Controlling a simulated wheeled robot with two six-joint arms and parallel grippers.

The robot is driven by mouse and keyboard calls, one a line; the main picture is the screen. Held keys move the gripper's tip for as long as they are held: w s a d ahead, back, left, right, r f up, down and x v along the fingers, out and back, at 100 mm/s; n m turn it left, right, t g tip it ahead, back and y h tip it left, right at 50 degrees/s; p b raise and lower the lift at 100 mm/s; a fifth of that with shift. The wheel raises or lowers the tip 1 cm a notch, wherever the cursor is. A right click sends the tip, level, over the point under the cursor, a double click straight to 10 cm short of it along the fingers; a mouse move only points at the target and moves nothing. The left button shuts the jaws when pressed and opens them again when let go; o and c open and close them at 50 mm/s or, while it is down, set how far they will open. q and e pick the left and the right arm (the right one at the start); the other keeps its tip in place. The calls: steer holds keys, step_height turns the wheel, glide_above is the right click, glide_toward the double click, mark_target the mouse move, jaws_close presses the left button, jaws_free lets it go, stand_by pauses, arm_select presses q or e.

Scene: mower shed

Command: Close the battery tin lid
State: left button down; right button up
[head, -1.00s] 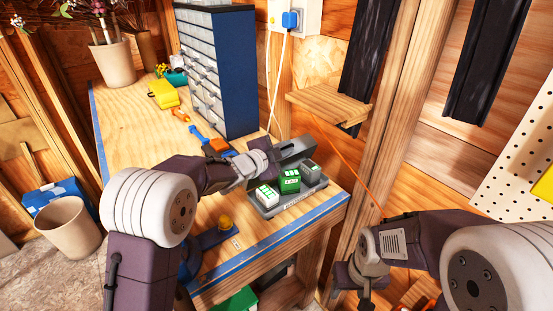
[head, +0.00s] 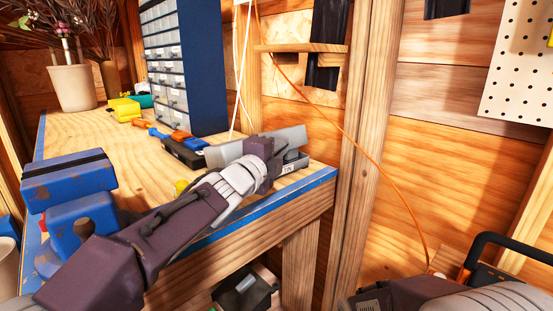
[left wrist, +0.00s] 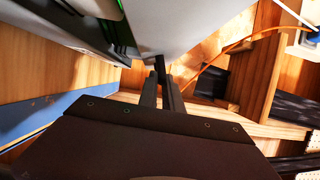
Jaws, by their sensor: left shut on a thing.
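The battery tin (head: 291,167) is a low grey box at the right front corner of the workbench. Its grey lid (head: 289,137) stands tilted up above it, still apart from the front rim. My left gripper (head: 268,153) is at the lid and shut on it. The left wrist view shows the fingers (left wrist: 163,92) close together at the edge of the pale lid (left wrist: 190,25), with a strip of green battery (left wrist: 125,38) beside it. The arm and lid hide most of the tin's inside in the head view. My right gripper is out of view.
A blue vise (head: 75,200) stands at the bench's left front. A blue drawer cabinet (head: 185,70), a flower pot (head: 72,88) and small tools (head: 160,132) are behind. An orange cord (head: 350,135) hangs on the wall. A wooden shelf (head: 300,48) is above.

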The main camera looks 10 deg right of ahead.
arm_select(q)
steer(key=shift+s+d+f+b, duration=0.15)
steer(key=shift+f+b, duration=0.35)
steer(key=shift+f, duration=0.3)
steer(key=shift+d+f+b, duration=0.1)
steer(key=shift+f+b, duration=0.35)
steer(key=shift+f, duration=0.3)
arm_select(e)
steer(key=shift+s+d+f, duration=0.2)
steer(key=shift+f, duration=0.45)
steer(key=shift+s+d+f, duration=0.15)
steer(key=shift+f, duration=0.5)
arm_select(q)
steer(key=c, duration=1.8)
jaws_free()
steer(key=shift+w+f, duration=0.1)
steer(key=shift+w, duration=0.15)
steer(key=shift+s+a, duration=0.1)
steer(key=shift+s, duration=0.3)
steer(key=v, duration=0.6)
steer(key=shift+a, duration=0.1)
steer(key=shift+s+a, duration=0.2)
steer(key=shift+s, duration=0.05)
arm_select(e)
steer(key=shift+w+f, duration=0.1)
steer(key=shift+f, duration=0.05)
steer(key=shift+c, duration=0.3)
